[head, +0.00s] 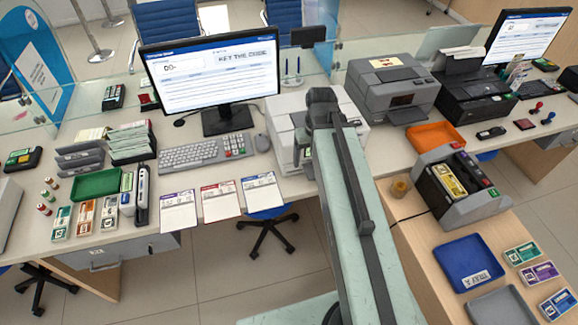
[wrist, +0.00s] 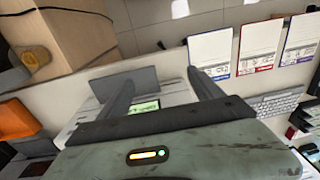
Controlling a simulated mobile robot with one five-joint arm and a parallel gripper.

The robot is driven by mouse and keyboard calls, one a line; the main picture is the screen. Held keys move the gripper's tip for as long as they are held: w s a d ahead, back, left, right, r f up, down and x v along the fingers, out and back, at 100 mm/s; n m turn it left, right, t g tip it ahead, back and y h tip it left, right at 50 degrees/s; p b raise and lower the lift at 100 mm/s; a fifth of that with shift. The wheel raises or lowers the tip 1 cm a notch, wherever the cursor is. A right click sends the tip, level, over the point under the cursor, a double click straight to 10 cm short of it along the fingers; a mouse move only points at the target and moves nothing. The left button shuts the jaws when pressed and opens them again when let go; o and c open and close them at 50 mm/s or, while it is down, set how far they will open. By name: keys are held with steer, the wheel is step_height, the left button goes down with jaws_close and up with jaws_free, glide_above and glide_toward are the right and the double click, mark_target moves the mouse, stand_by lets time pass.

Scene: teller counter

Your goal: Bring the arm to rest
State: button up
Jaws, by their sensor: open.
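My arm (head: 350,220) reaches from the bottom of the head view up to the teller counter, its dark far end over a white machine (head: 285,112). In the wrist view, my gripper (wrist: 160,78) is open, its two dark fingers spread wide. I see nothing held between them. The white machine's green display (wrist: 146,107) shows behind the fingers. In the head view my fingers are mostly hidden behind the arm's end. I cannot tell whether they touch the machine.
A monitor (head: 213,76), a keyboard (head: 205,151) and three printed cards stand left of my arm. A grey machine (head: 393,88), an orange tray (head: 434,137), a note counter (head: 460,188) and a blue tray (head: 468,262) are on the right. Floor shows below the counter.

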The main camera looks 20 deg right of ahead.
steer(key=s+a, duration=0.1)
steer(key=a, duration=0.7)
steer(key=shift+s+a+h, duration=0.25)
steer(key=shift+a+h, duration=0.05)
steer(key=shift+a, duration=0.05)
step_height(320, 180, down, 3)
steer(key=b, duration=0.3)
steer(key=shift+r+p, duration=0.35)
steer(key=shift+c, duration=0.2)
